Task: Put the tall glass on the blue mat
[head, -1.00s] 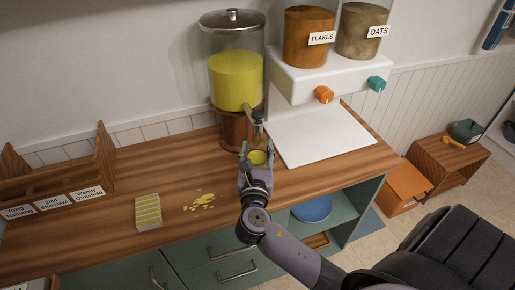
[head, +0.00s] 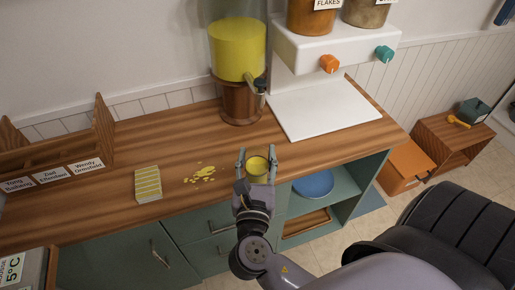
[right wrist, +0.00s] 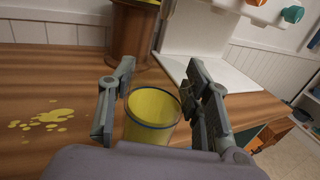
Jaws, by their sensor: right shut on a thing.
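A clear glass (head: 257,168) with yellow liquid is between the fingers of my right gripper (head: 257,160), which is shut on it. In the right wrist view the glass (right wrist: 152,117) shows a dark blue band near its rim and looks upright. The gripper holds it by the counter's front edge, apart from the drink dispenser. A round blue thing (head: 313,184) lies on the open shelf under the counter. A flat blue patch (head: 369,200) shows on the floor beside the cabinet. I cannot tell which of these is the mat. My left gripper is not in view.
The yellow drink dispenser (head: 238,55) stands on the wooden counter (head: 120,150) behind the glass. Yellow spill (head: 202,174) and a striped yellow block (head: 148,184) lie to the left. A white cereal dispenser (head: 325,110) stands right. A dark chair (head: 465,235) is at lower right.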

